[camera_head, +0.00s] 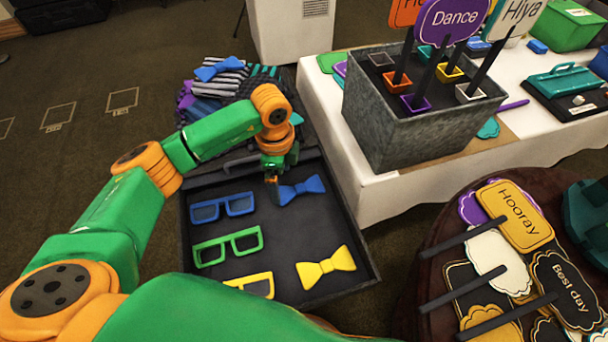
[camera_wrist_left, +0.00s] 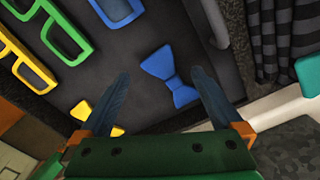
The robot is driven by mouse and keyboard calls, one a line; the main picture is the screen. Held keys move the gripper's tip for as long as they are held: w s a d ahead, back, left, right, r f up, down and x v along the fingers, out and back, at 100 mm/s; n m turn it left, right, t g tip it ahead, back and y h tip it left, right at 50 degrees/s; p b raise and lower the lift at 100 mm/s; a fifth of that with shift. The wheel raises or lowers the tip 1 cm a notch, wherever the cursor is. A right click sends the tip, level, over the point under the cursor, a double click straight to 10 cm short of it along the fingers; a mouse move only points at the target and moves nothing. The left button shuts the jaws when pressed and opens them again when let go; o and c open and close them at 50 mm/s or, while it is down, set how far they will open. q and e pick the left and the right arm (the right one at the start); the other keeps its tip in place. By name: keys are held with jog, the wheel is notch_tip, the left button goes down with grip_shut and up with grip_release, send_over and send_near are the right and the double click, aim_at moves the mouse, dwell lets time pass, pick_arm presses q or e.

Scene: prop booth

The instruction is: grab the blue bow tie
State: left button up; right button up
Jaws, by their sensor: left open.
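A blue bow tie (camera_head: 303,189) lies flat in the upper right of a dark tray (camera_head: 372,268). My left gripper (camera_head: 272,178) hangs just to the left of it in the head view. In the left wrist view the blue bow tie (camera_wrist_left: 172,76) shows between the two spread fingers of my left gripper (camera_wrist_left: 160,76), nearer the right finger. The gripper is open and empty. I cannot tell its exact height above the tray. Another blue bow tie (camera_head: 218,68) lies on a pile of striped cloth behind the tray. My right gripper is not in view.
The tray also holds blue glasses (camera_head: 222,208), green glasses (camera_head: 228,247), yellow glasses (camera_head: 258,285) and a yellow bow tie (camera_head: 326,267). A white table (camera_head: 375,200) with a grey sign box (camera_head: 400,130) stands close on the right. A round table of signs is at lower right.

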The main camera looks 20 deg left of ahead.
aim_at(285, 196)
pick_arm(q)
jog(key=f, duration=0.4)
jog(key=shift+s+d+f, duration=0.2)
jog(key=shift+s+d, duration=0.15)
jog(key=shift+s, duration=0.05)
jog(key=shift+w+f, duration=0.2)
jog(key=shift+f, duration=0.05)
jog(key=shift+r, duration=0.2)
jog(key=c, duration=1.3)
